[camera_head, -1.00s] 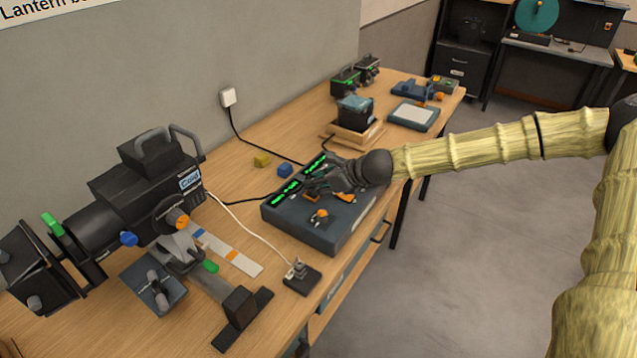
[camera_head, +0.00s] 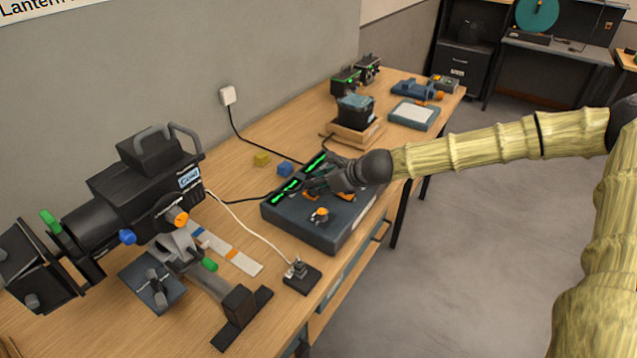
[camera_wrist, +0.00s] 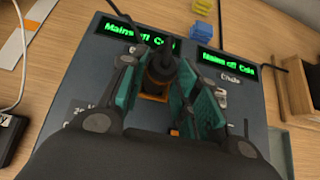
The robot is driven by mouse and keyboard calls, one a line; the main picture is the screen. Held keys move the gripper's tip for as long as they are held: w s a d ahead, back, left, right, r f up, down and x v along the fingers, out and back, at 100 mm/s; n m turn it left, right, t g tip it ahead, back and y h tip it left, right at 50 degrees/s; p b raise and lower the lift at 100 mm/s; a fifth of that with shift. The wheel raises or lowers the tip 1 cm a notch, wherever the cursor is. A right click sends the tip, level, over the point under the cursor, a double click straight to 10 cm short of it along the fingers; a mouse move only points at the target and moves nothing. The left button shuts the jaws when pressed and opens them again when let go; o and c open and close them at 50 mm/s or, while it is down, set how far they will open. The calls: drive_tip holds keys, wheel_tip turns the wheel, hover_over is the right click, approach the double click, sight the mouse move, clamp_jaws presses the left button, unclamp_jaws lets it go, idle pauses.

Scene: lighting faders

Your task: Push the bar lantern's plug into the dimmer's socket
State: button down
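My gripper (camera_wrist: 163,88) is over the dimmer (camera_head: 335,238), a dark slate box with lit green displays. In the wrist view, its teal-padded fingers stand on either side of a dark plug (camera_wrist: 160,68) with an orange band and a black cable leading up. Whether the pads touch the plug is unclear. An orange part (camera_wrist: 152,97) shows below the plug on the dimmer; how deep the plug sits is hidden. Both wrist-view displays (camera_wrist: 139,37) appear to read "Mains off Cold". A large black lantern (camera_head: 130,205) with a "Cold" label stands at left.
A small black block (camera_head: 302,279) with a white cable sits near the front edge. Yellow (camera_head: 262,159) and blue (camera_head: 285,170) blocks lie behind the dimmer. A wall adapter (camera_head: 228,96) has a black cable. More equipment stands at the far end of the bench.

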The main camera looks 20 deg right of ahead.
drive_tip(key=c, duration=1)
unclamp_jaws()
drive_tip(key=shift+o, duration=0.2)
drive_tip(key=shift+s+r, duration=0.1)
drive_tip(key=v, duration=1.1)
drive_tip(key=shift+s+d+r, duration=0.15)
drive_tip(key=shift+s+d, duration=0.05)
